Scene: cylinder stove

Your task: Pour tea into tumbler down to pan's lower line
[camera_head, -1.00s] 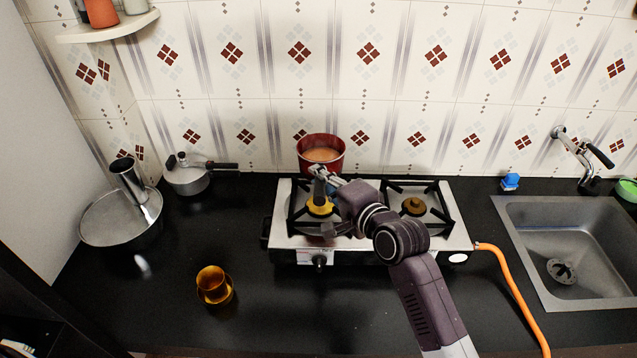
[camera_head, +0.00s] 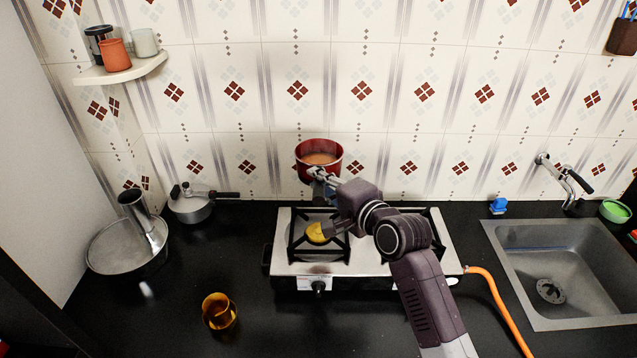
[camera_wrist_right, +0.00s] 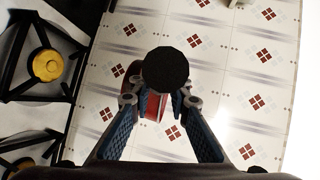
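The red pan (camera_head: 320,172) holds light brown tea (camera_head: 319,158). It hangs roughly level above the back left of the stove, in front of the tiled wall. My right gripper (camera_head: 320,177) is shut on the pan's handle at the near side. In the right wrist view, a round black end (camera_wrist_right: 165,70) covers part of the grip, and a strip of the red pan (camera_wrist_right: 152,105) shows between the fingers. The amber tumbler (camera_head: 219,309) stands at the front left of the counter. The pan's lower line cannot be made out. My left gripper is not in view.
The stove (camera_head: 290,256) has black grates and an orange hose (camera_head: 497,300). A lidded pot (camera_head: 192,207) and a round vessel with a steel cylinder (camera_head: 130,245) stand at the left. The sink (camera_head: 570,275) is at the right. The counter around the tumbler is clear.

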